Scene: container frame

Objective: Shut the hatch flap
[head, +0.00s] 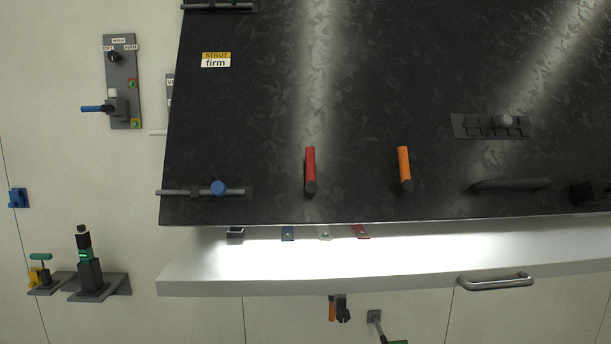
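The hatch flap (380,110) is a large, dark, mottled panel that fills the upper middle and right of the head view. Its lower edge hangs above a bright white ledge (400,262), and a lit gap shows between them. The flap carries a red handle (310,168), an orange handle (404,167), a dark bar handle (511,184) and a slotted plate with a grey knob (503,121). A sliding bolt with a blue knob (218,188) sits at its lower left corner. Neither of my grippers is in view.
A grey switch panel (123,80) with a blue-handled lever is on the wall at left. A small shelf (100,288) holds a dark green-lit tool. Blue, pale and red tabs (360,231) lie on the ledge. Pliers (338,308) hang below it, near a metal drawer handle (495,282).

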